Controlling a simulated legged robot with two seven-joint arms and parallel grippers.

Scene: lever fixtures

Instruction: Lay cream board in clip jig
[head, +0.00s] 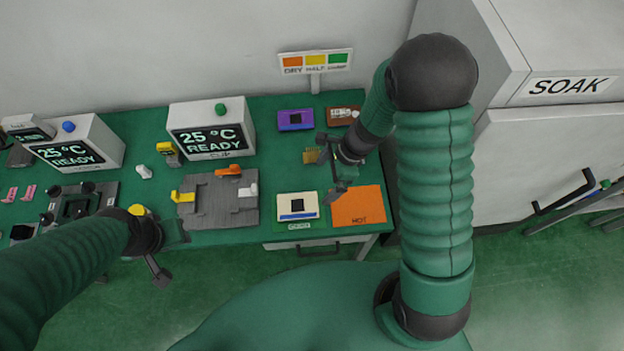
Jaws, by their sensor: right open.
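The cream board (297,203), with a dark square chip and a blue strip, lies flat on the green table right of centre. The clip jig (216,217) is a grey plate to its left, with a yellow clip (183,197), an orange clip (229,170) and a white clip (248,190) around its edges. No board shows in the jig. My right gripper (330,169) is open and empty, above and to the right of the cream board. My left gripper (166,254) has its fingers apart and looks empty, in front of the table's edge, below left of the jig.
An orange HOT pad (358,206) lies right of the cream board. A purple board (296,119) and a brown board (342,115) lie at the back. A 25 °C READY box (212,128) stands behind the jig. A dark fixture (104,193) sits at left. The SOAK cabinet (560,140) stands right.

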